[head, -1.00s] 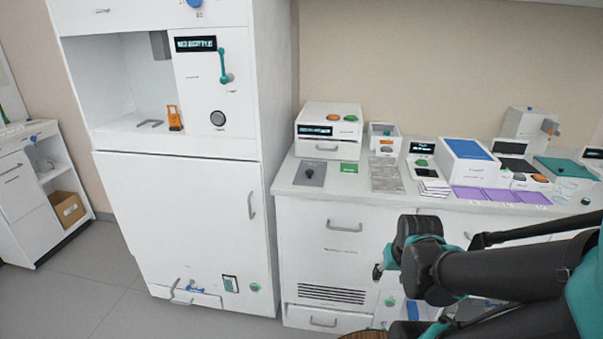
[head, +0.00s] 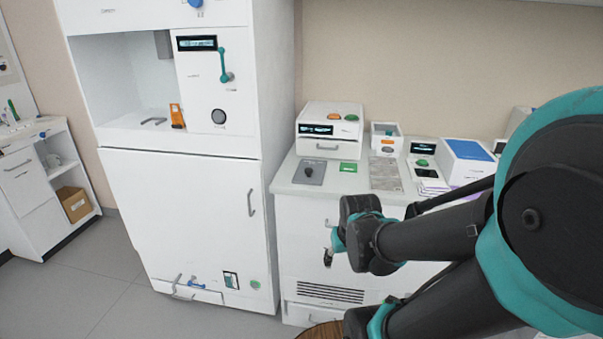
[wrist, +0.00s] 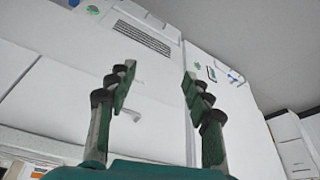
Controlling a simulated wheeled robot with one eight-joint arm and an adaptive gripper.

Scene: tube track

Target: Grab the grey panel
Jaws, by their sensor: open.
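A flat grey panel (head: 309,172) with a dark knob lies on the counter's left end in the head view. A second flat piece, mottled grey (head: 386,175), lies to its right beyond a green square; I cannot tell for sure which one the task names. My gripper (head: 328,254) is in front of the cabinet below the counter, lower than both pieces and apart from them. In the wrist view my gripper (wrist: 156,82) is open with nothing between its fingers, facing the white cabinet front. Neither grey piece is clear in the wrist view.
The white counter (head: 282,187) carries a white box with buttons (head: 328,140), a small bin (head: 386,136) and a blue-topped box (head: 467,160). A tall white cabinet (head: 185,215) stands close on the left. My arm hides the counter's right part. Floor at lower left is clear.

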